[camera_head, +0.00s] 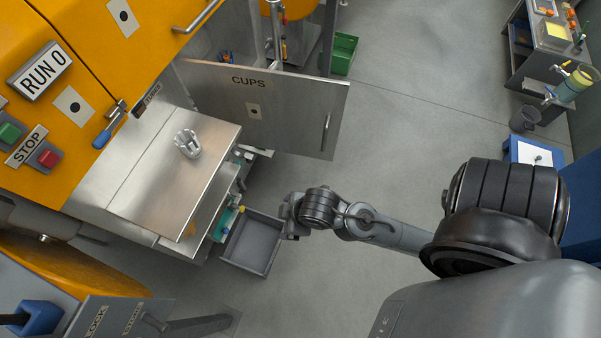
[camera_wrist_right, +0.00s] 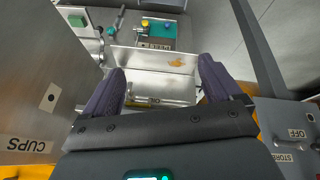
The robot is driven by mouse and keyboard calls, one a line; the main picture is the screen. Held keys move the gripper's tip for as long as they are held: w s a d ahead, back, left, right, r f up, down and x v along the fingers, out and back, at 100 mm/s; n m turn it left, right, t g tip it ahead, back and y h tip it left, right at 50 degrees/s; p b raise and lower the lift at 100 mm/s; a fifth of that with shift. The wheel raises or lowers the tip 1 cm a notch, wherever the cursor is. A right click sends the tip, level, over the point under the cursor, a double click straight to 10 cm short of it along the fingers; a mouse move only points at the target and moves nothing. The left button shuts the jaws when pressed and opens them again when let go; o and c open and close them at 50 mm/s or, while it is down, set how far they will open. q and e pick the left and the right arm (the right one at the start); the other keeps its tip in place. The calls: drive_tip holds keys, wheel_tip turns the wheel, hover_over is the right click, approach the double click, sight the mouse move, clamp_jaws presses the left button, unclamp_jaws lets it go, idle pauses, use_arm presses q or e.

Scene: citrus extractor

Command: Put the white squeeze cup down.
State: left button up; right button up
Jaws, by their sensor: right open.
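The white squeeze cup (camera_head: 188,143), pale and ribbed with finger-like prongs, stands on the bare steel shelf (camera_head: 150,190) of the orange machine. My right gripper (camera_head: 288,215) is apart from it, to the lower right, above the floor by the open grey drawer. In the right wrist view my right gripper (camera_wrist_right: 162,75) has its two dark fingers spread with nothing between them. The cup cannot be made out in that view. My left gripper does not show.
The open CUPS door (camera_head: 285,108) stands behind the shelf and also shows in the right wrist view (camera_wrist_right: 40,100). A grey open drawer (camera_head: 252,242) juts out below the shelf. A green crate (camera_head: 343,52) sits at the back. The floor right of the door is clear.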

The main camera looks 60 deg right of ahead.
drive_tip(key=s+m, duration=0.1)
drive_tip(key=s+m+g, duration=0.1)
drive_tip(key=s+m, duration=0.1)
drive_tip(key=shift+s+d, duration=0.1)
drive_tip(key=shift+d, duration=0.25)
wheel_tip(320, 180, up, 19)
drive_tip(key=p, duration=1.8)
drive_tip(key=shift+p, duration=0.4)
